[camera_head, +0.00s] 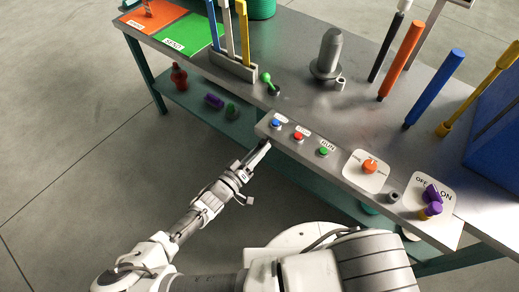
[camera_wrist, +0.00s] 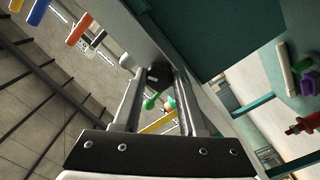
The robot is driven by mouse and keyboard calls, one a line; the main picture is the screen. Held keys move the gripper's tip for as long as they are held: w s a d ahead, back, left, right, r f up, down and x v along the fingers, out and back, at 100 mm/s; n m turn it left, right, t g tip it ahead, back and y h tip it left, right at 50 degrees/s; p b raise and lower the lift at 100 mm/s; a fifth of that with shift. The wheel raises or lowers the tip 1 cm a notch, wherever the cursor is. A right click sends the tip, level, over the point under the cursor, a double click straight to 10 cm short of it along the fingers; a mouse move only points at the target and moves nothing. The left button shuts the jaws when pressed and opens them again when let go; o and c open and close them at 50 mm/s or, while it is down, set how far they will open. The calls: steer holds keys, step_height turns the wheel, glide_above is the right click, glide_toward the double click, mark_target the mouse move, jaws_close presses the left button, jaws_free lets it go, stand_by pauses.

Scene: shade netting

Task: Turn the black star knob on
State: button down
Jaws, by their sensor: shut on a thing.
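The black star knob (camera_wrist: 159,76) shows in the wrist view as a small dark shape between my fingertips, close to the grey table edge. My gripper (camera_wrist: 164,80) is shut on it, with one finger on each side. In the head view my gripper (camera_head: 264,146) reaches the front edge of the bench beside the row of buttons. The knob cannot be made out there, and its turn position cannot be read in either view.
The bench (camera_head: 290,110) carries a control panel with blue, red and green buttons (camera_head: 323,152), an orange knob (camera_head: 370,166) and a purple knob (camera_head: 431,193). A green-tipped lever (camera_head: 267,78) stands behind my gripper. A lower shelf (camera_head: 195,112) holds small objects. Floor at left is clear.

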stand_by(0.4)
steer(key=shift+c, duration=2.3)
jaws_free()
